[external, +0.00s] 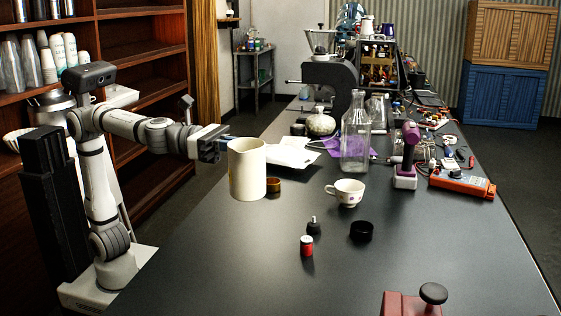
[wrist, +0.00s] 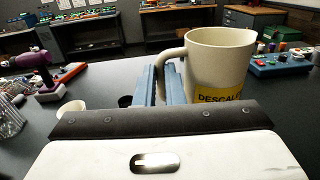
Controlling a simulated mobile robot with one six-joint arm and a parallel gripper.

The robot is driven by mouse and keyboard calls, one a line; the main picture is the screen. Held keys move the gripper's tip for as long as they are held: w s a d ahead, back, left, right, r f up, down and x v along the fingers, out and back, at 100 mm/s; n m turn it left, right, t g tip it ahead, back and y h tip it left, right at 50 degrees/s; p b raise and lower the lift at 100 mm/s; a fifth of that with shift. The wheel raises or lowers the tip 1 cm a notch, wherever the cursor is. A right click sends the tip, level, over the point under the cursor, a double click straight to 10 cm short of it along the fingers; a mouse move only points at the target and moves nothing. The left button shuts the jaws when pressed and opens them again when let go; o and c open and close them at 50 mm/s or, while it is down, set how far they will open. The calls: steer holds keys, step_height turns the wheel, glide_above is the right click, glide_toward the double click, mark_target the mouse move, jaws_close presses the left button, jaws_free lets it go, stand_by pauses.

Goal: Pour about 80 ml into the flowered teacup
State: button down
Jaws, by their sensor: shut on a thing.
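A cream pitcher (external: 247,170) stands upright at the left side of the dark table, and I cannot tell whether it touches the top. In the wrist view the pitcher (wrist: 215,65) shows a yellow label reading "DESCALE", partly hidden, and a handle on its left. My gripper (external: 224,146) is shut on that handle; its blue fingers (wrist: 166,82) show in the wrist view. The white teacup (external: 347,194), with small coloured marks, stands upright right of the pitcher, apart from it. A pale cup shape (wrist: 71,108) shows at lower left in the wrist view. Contents are not visible.
A brown-amber ring (external: 274,186) sits beside the pitcher. A glass bottle (external: 355,140) and a purple tool (external: 407,155) stand behind the teacup. A black lid (external: 361,231), a dark small piece (external: 314,227) and a red can (external: 306,246) lie in front. The table's near left is clear.

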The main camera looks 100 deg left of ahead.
steer(key=w+a+f+n+g+y+b, duration=0.1)
steer(key=a+f+n+y+b, duration=0.2)
steer(key=a, duration=0.9)
steer(key=w+a+f+n+g+y+b, duration=0.1)
steer(key=a+f+y+b, duration=0.4)
steer(key=a, duration=0.8)
steer(key=w+a+f+n+g+y+b, duration=0.1)
steer(key=a+f+n+y+b, duration=0.4)
steer(key=a, duration=0.8)
step_height(320, 180, down, 3)
steer(key=shift+a+f+g+y, duration=0.1)
steer(key=shift+g+y, duration=0.2)
steer(key=shift+g, duration=0.4)
steer(key=w+d+r+m+g+p, duration=0.2)
steer(key=w+d+r+m+p, duration=0.3)
steer(key=p, duration=2.4)
steer(key=w+r+m, duration=0.1)
steer(key=m, duration=0.3)
steer(key=shift+w+d+r+p, duration=0.25)
steer(key=shift+w+d+p, duration=0.05)
steer(key=shift+w+p, duration=0.1)
steer(key=shift+w+d+r+m+p, duration=0.1)
steer(key=shift+w+r+m+p, duration=0.15)
steer(key=shift+p, duration=0.9)
